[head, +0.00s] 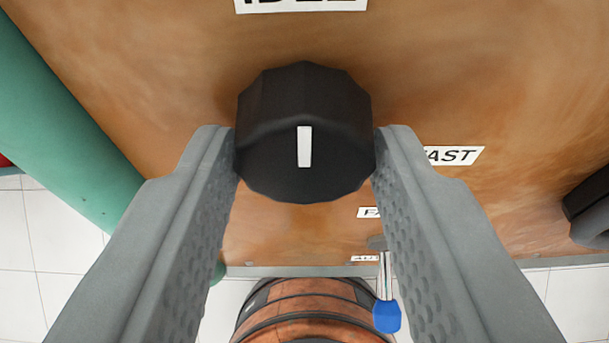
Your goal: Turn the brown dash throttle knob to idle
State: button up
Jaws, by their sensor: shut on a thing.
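The throttle knob (304,185) is black and many-sided, on a brown panel (150,70). It is in the upper middle of the head view. A white pointer mark on it stands upright, in line below a label at the top edge that seems to read IDLE (300,4). A FAST label (456,156) is to the right, partly covered by my right finger. My gripper (304,135) is shut on the knob, one grey finger on each side.
A lever with a blue tip (387,316) hangs below right, near two partly hidden small labels. A dark part (590,208) juts in at the right edge. A green frame (75,130) runs along the left. An orange-brown ribbed object (310,312) lies below the panel.

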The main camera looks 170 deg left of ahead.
dwell(0.4)
jog(key=o, duration=1)
jog(key=v, duration=1.7)
jog(key=shift+s+a+r, duration=0.15)
jog(key=shift+a, duration=0.05)
jog(key=s+f+t, duration=0.1)
jog(key=s+t, duration=0.2)
jog(key=s, duration=0.6)
jog(key=s+f+t, duration=0.1)
jog(key=s+t, duration=0.3)
jog(key=s, duration=0.6)
jog(key=s+t, duration=0.4)
jog(key=s, duration=0.5)
jog(key=shift+s+d+f, duration=0.15)
jog(key=shift+s+f, duration=0.2)
jog(key=shift+f, duration=0.05)
